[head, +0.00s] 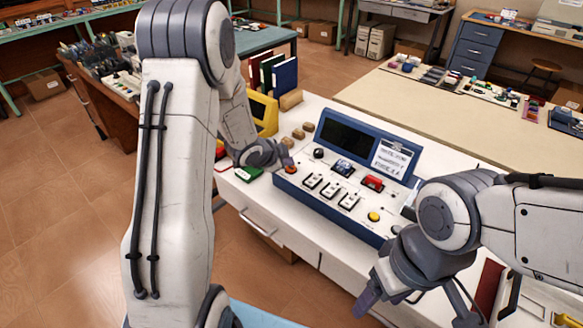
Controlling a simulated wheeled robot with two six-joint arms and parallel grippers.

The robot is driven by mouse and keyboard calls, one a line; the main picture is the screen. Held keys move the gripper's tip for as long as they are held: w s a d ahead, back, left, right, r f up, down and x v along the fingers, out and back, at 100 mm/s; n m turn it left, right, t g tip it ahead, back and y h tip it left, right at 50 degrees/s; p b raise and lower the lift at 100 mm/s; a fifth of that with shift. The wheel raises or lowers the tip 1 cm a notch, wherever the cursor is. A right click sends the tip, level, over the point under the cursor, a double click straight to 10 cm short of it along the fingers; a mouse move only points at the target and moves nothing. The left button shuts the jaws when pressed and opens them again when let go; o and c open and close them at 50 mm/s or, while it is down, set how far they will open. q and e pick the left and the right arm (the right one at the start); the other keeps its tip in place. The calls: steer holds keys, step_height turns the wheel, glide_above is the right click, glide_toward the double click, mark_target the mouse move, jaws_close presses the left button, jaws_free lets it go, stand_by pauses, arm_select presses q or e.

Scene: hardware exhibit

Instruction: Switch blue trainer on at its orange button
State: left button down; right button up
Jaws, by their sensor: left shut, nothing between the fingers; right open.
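The blue trainer (318,194) stands on the white bench, with a dark screen, several switches and a white label on its sloped panel. An orange-red button (291,170) is at the panel's left end. My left gripper (284,161) is shut and empty, with its fingertips right beside this button; I cannot tell whether they touch it. A yellow button (374,216) sits at the panel's lower right. My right gripper (372,299) is open and empty, pointing down in front of the bench.
The white bench (315,106) also carries a yellow device (263,113), upright books (285,78), small brown blocks (299,134) and a green item (247,175) near my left gripper. A long beige table (410,103) stands behind.

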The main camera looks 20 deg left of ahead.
mark_target(288, 170)
arm_select(q)
steer(key=shift+f, duration=0.1)
stand_by(0.3)
steer(key=shift+f+b, duration=0.35)
steer(key=shift+b, duration=0.05)
stand_by(0.4)
steer(key=shift+r+p, duration=0.45)
steer(key=shift+r, duration=0.15)
step_height(288, 170, up, 6)
steer(key=p, duration=0.6)
